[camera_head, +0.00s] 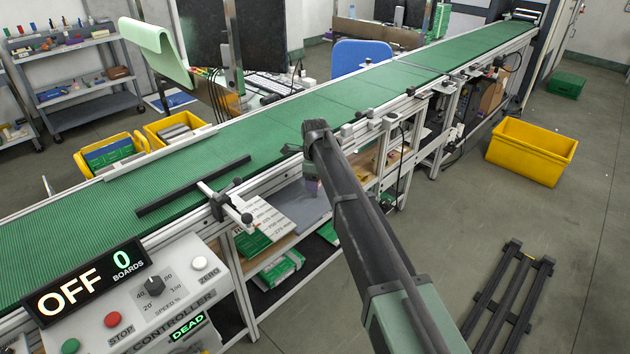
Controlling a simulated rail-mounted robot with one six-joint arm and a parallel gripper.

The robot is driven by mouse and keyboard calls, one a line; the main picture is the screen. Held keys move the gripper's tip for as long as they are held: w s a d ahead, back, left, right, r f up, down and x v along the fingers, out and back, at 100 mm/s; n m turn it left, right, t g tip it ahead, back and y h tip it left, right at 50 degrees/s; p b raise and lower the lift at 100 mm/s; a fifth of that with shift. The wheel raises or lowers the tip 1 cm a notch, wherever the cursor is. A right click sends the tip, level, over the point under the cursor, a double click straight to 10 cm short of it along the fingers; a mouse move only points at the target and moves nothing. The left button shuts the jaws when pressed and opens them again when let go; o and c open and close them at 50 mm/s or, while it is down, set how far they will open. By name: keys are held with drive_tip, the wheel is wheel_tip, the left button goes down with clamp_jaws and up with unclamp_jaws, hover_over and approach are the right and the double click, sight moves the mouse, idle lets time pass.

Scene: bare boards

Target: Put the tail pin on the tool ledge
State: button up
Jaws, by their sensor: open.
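My arm reaches up from the lower right to the near side rail of the conveyor. My gripper (293,149) is at its far end, by the belt's near edge. It is open, small in view and partly hidden by the arm, and nothing shows held in it. I cannot pick out the tail pin for certain. I cannot tell which surface is the tool ledge; a metal rail (366,122) with small blocks on it runs along the conveyor's near side.
The green conveyor belt (330,100) carries a black bar (194,186), with a bracket (226,202) at the near edge. The controller (150,300) reads OFF, 0 boards, DEAD. A yellow bin (532,150) and black rails (508,300) are on the floor at right, with open floor between.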

wheel_tip(320, 180, up, 12)
drive_tip(key=p, duration=1.2)
drive_tip(key=shift+r, duration=0.15)
drive_tip(key=s+d+n, duration=1)
drive_tip(key=s+d, duration=0.1)
drive_tip(key=s, duration=0.5)
drive_tip(key=s+d+n, duration=1)
drive_tip(key=s+d, duration=0.2)
drive_tip(key=s, duration=0.5)
drive_tip(key=shift+d, duration=0.2)
